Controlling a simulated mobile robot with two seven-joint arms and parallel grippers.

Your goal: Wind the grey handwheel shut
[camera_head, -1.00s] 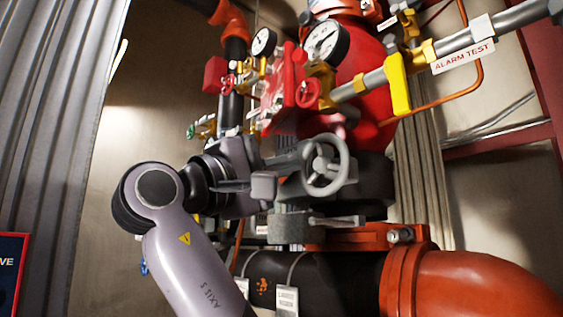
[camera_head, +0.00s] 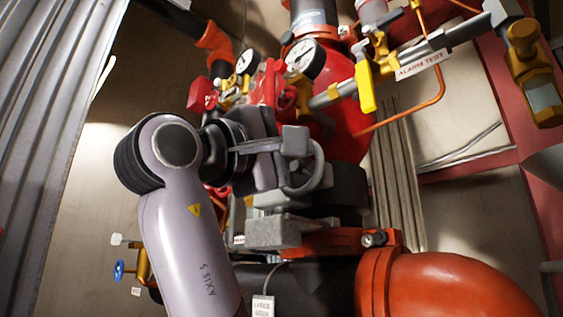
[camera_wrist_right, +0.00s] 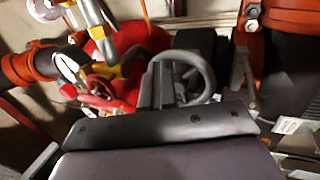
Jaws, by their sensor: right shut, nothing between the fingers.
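The grey handwheel (camera_head: 319,170) is a ring on the valve at the centre of the head view, partly hidden behind my right gripper. Its lower and right rim shows. My right gripper (camera_head: 293,140) is shut and empty, right in front of the wheel's upper left part. In the right wrist view the handwheel (camera_wrist_right: 209,72) is seen with its spokes, and the grey fingers (camera_wrist_right: 156,84) overlap its left side. I cannot tell whether they touch it. My left gripper is not in view.
A large orange pipe (camera_head: 430,285) and flange lie below right of the wheel. A red riser body with gauges (camera_head: 305,60) stands above. A yellow handle (camera_head: 365,90) and an ALARM TEST pipe (camera_head: 421,66) are at upper right. A blue handwheel (camera_head: 118,270) is at lower left.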

